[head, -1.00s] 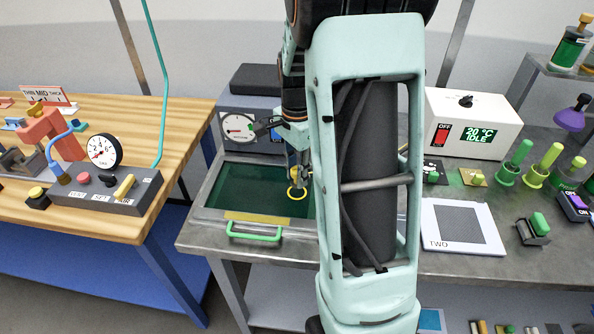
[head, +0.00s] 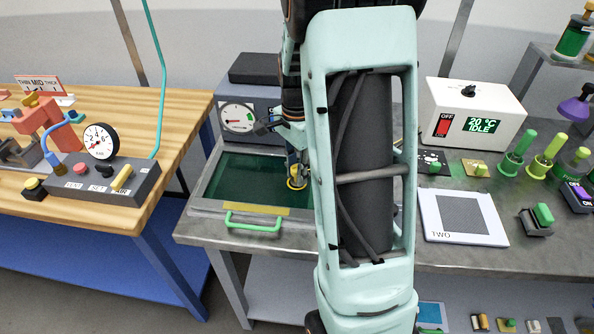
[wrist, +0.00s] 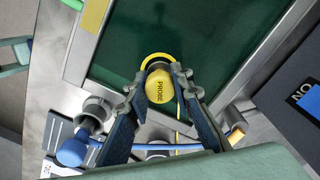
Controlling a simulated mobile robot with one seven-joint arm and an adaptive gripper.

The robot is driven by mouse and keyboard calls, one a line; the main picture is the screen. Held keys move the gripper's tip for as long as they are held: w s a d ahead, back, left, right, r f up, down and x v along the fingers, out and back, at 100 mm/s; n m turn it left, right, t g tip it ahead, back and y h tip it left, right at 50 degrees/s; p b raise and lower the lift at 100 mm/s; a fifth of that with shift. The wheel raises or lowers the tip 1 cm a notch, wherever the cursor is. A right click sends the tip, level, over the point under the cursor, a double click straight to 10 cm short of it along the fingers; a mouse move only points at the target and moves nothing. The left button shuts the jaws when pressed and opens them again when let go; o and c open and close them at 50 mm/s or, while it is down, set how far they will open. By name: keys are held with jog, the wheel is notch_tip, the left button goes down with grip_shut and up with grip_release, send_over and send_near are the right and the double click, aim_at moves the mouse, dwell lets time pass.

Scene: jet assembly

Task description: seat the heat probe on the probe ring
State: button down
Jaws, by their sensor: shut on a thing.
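The heat probe (wrist: 160,88) has a round yellow top marked PROBE. It sits between the two fingers of my gripper (wrist: 164,97), which is shut on it. The yellow probe ring (wrist: 156,57) lies on the dark green panel (wrist: 128,35); its far arc shows just beyond the probe and the rest is hidden under it. In the head view the ring (head: 297,184) is below my gripper (head: 294,170), near the panel's right side. The probe is over or at the ring; I cannot tell whether they touch.
A green handle (head: 252,222) is at the panel's front edge. A dial gauge (head: 238,118) stands behind it. A white pad marked TWO (head: 462,218) lies to the right.

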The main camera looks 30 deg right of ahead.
jog(key=shift+f, duration=0.2)
jog(key=c, duration=1.6)
grip_release()
jog(key=shift+r, duration=0.15)
notch_tip(320, 180, up, 12)
jog(key=shift+f, duration=0.1)
